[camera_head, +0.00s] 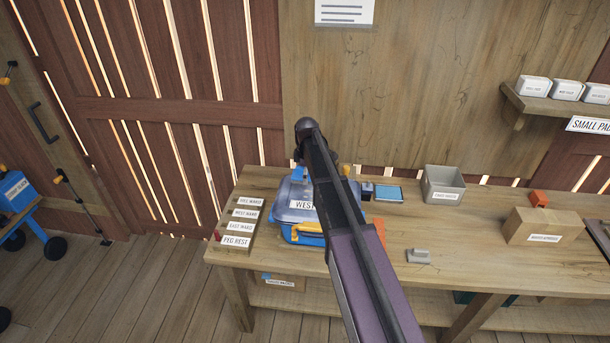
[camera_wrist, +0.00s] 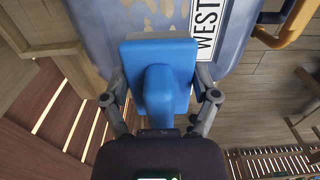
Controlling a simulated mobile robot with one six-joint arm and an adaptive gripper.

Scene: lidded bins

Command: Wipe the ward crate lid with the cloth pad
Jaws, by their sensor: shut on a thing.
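The ward crate (camera_head: 297,235) stands on the workbench with its grey-blue lid (camera_head: 292,190) on top; the lid's label begins "WEST". The crate has a yellow handle at its front, and my arm covers its right part. In the wrist view, my gripper (camera_wrist: 158,100) is shut on the grip of the blue cloth pad (camera_wrist: 185,62). The pad is over one edge of the lid (camera_wrist: 232,55), beside the label. I cannot tell whether the pad touches the lid. In the head view my arm hides most of the gripper and pad.
A labelled peg rest (camera_head: 238,222) lies left of the crate. Right of my arm are a small blue tray (camera_head: 388,193), an open grey bin (camera_head: 443,186), a small grey piece (camera_head: 418,256) and a cardboard box (camera_head: 543,226).

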